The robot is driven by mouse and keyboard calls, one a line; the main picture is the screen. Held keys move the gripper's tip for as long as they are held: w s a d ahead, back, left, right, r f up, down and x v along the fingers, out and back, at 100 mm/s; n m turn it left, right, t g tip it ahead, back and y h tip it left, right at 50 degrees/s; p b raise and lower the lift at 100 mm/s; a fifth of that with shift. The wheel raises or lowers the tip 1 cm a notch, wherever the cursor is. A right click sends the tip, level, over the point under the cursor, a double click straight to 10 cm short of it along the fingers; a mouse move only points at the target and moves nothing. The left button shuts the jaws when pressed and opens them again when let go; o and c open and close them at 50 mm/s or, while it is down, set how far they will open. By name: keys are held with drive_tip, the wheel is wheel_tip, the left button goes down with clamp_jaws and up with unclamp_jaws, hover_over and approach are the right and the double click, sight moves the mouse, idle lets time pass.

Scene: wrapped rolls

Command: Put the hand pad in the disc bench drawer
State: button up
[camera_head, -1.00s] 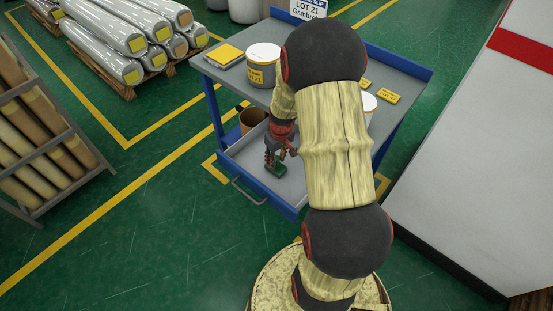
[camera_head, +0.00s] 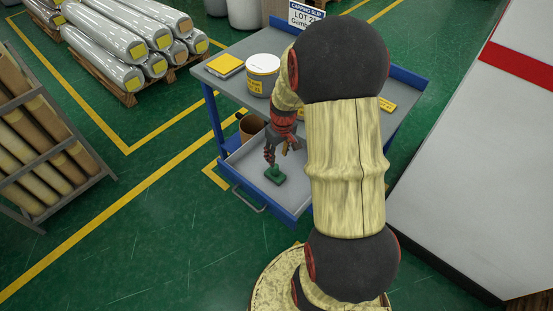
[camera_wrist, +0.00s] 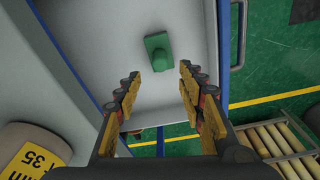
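The green hand pad (camera_head: 275,175) lies on the grey floor of the open bench drawer (camera_head: 254,157), close to the drawer's front left corner. In the wrist view the pad (camera_wrist: 158,58) shows a raised grip on top and lies just beyond the fingertips. My gripper (camera_head: 277,156) is above the pad, low over the drawer. The wrist view shows my gripper (camera_wrist: 159,78) open, with nothing between its fingers. The drawer is pulled out from under the blue and grey bench top (camera_head: 226,86).
A white tub (camera_head: 262,83) and a yellow-topped pad or booklet (camera_head: 224,66) stand on the bench top. A rack of rolls (camera_head: 40,150) stands left; a large white block (camera_head: 480,150) stands right.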

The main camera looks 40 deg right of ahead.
drive_tip(key=s+a+r+n+t, duration=0.1)
drive_tip(key=a+r, duration=0.6)
drive_tip(key=r, duration=0.2)
drive_tip(key=a+r+t, duration=0.1)
drive_tip(key=a+r, duration=0.6)
drive_tip(key=r, duration=0.3)
drive_tip(key=s+a+r+t, duration=0.2)
drive_tip(key=s+a+r, duration=0.6)
drive_tip(key=s+a, duration=0.4)
drive_tip(key=shift+a+r+n+p, duration=0.15)
drive_tip(key=shift+a+n+p, duration=0.15)
drive_tip(key=shift+a, duration=0.05)
drive_tip(key=shift+r, duration=0.1)
drive_tip(key=shift+c, duration=0.5)
